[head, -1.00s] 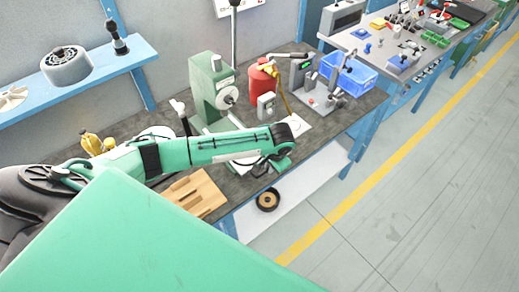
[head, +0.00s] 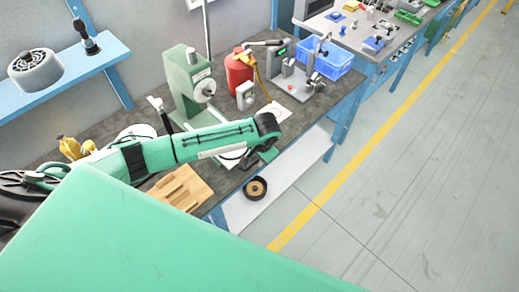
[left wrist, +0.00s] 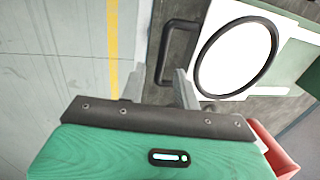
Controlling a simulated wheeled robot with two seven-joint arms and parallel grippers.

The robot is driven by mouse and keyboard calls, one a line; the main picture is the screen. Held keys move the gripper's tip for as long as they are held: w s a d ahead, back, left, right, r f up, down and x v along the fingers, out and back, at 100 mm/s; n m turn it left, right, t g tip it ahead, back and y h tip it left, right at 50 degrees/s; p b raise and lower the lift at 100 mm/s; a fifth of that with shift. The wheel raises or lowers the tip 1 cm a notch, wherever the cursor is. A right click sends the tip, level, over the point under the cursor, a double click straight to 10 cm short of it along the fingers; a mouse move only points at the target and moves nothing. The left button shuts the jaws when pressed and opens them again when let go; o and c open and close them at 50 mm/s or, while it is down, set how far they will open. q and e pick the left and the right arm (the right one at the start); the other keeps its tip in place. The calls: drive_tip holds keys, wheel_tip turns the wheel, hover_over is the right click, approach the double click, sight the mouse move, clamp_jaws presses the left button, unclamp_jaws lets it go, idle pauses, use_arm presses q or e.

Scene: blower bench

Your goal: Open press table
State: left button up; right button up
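The green press (head: 187,85) stands on the dark bench, with a pale round disc on its side. In the left wrist view, the press table appears as a pale plate (left wrist: 226,65) with a black ring on it and a black U-shaped handle (left wrist: 166,50) beside it. My left gripper (left wrist: 160,78) is open, its two grey fingers apart on either side of the handle's near end. I cannot tell whether they touch it. In the head view, my green left arm covers most of the table and hides the fingertips. My right gripper is not in view.
A red canister (head: 238,72), a small grey box (head: 245,96) and a blue crate (head: 333,60) stand farther along the bench. A wooden block (head: 180,188) lies in front of my arm. A dark roll (head: 256,188) sits on the lower shelf. The floor at right is clear.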

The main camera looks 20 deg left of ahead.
use_arm(q)
wheel_tip(320, 180, up, 13)
drive_tip(key=s+d+b, duration=0.1)
drive_tip(key=d+b, duration=0.1)
drive_tip(key=shift+d, duration=0.2)
drive_tip(key=shift+f, duration=0.2)
